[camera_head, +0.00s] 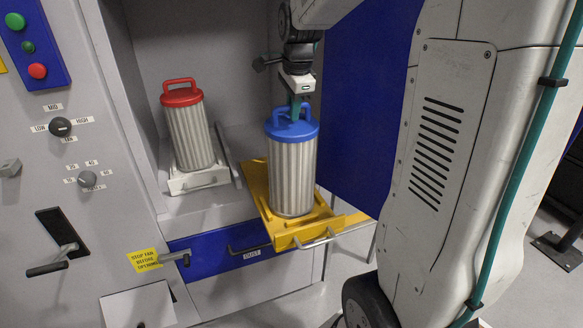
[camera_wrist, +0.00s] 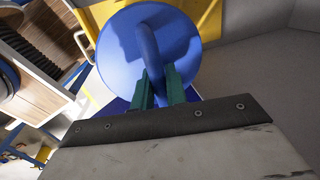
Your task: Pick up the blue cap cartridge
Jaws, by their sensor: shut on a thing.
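The blue cap cartridge (camera_head: 292,172) is a pleated, pale metal cylinder with a blue cap and a blue loop handle. It stands upright on a yellow tray (camera_head: 285,238) that sticks out from the cabinet. My gripper (camera_head: 296,110) is above the cap and shut on its handle. In the wrist view the blue cap (camera_wrist: 120,62) fills the upper middle, and the green fingers of my gripper (camera_wrist: 158,85) close around the handle. Whether the cartridge's base touches the tray is hard to tell.
A red cap cartridge (camera_head: 190,130) stands on a white tray (camera_head: 205,180) inside the cabinet, to the left. A control panel with buttons (camera_head: 36,70), knobs and a lever (camera_head: 55,262) is at far left.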

